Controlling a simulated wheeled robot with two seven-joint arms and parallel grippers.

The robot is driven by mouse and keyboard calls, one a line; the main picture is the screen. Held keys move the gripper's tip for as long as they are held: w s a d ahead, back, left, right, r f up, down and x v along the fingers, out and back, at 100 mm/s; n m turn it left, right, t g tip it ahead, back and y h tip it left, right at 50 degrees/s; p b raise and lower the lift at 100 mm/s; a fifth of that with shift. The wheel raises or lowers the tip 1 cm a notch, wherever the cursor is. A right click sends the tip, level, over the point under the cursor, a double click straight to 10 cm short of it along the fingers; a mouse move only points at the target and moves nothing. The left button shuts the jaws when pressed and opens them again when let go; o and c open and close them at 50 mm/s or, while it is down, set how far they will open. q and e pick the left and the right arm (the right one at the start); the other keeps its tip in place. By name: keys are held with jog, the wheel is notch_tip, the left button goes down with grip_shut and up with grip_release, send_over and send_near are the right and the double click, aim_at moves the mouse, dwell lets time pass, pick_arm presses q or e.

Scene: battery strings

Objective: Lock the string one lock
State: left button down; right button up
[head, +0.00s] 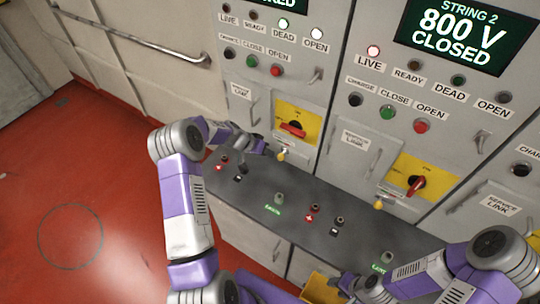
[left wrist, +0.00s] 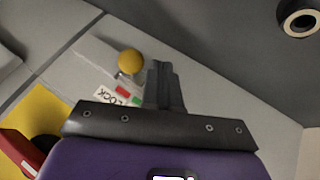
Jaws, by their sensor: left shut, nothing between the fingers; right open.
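The string one lock is a small yellow knob (head: 282,155) below the string one switch, whose red handle (head: 293,129) lies nearly level on a yellow plate. In the left wrist view the knob (left wrist: 130,62) stands on a short stem beside a LOCK label (left wrist: 115,97) with red and green marks. My left gripper (head: 262,147) is shut and empty, just left of the knob in the head view. In the left wrist view its fingertips (left wrist: 163,75) are close to the knob; contact cannot be told. My right gripper (head: 347,284) is open and empty, low in the head view.
The string two switch (head: 417,186) and its yellow knob (head: 379,205) are to the right. A dark counter (head: 255,190) with several terminals runs below the panels. A yellow container (head: 318,290) is near my right gripper. The red floor (head: 80,170) is clear at left.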

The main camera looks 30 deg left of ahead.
pick_arm(q)
jog(key=a, duration=0.1)
jog(key=a+b, duration=0.1)
jog(key=a, duration=0.1)
jog(key=shift+s+a+f+b, duration=0.15)
jog(key=shift+s+b, duration=0.15)
jog(key=shift+s, duration=0.05)
jog(key=v, duration=0.9)
jog(key=shift+r, duration=0.25)
jog(key=shift+s+f, duration=0.1)
jog(key=shift+s, duration=0.1)
